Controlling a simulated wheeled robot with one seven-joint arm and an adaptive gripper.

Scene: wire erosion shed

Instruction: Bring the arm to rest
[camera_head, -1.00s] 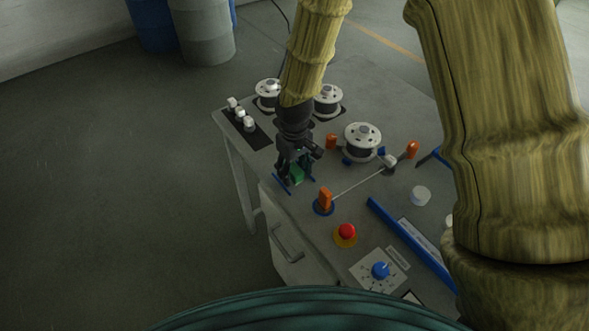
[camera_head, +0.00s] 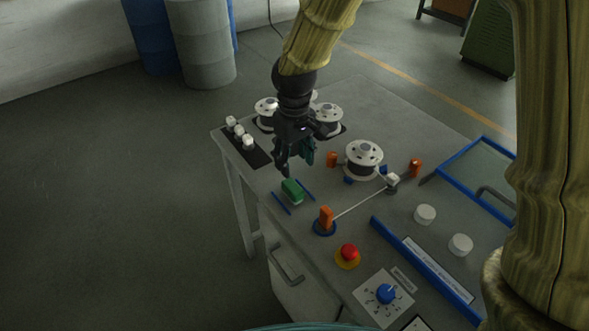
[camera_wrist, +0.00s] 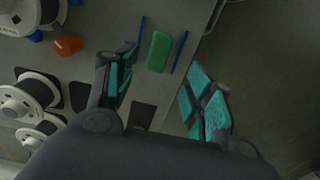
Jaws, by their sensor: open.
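My gripper (camera_head: 297,160) is above the left part of the grey table (camera_head: 360,105), open and empty. In the wrist view its two teal-padded fingers (camera_wrist: 160,95) stand wide apart with nothing between them. A green block (camera_head: 292,190) lies on the table between two thin blue strips, a little below my gripper in the head view. The same green block shows in the wrist view (camera_wrist: 159,51), beyond the fingertips and apart from them.
White-topped spools (camera_head: 363,157) stand on the table, some partly hidden behind my gripper. Orange posts (camera_head: 326,218), a red button (camera_head: 349,252), a blue dial (camera_head: 385,293) and a blue-framed panel (camera_head: 487,167) are also there. Barrels (camera_head: 202,45) stand behind. The floor at left is clear.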

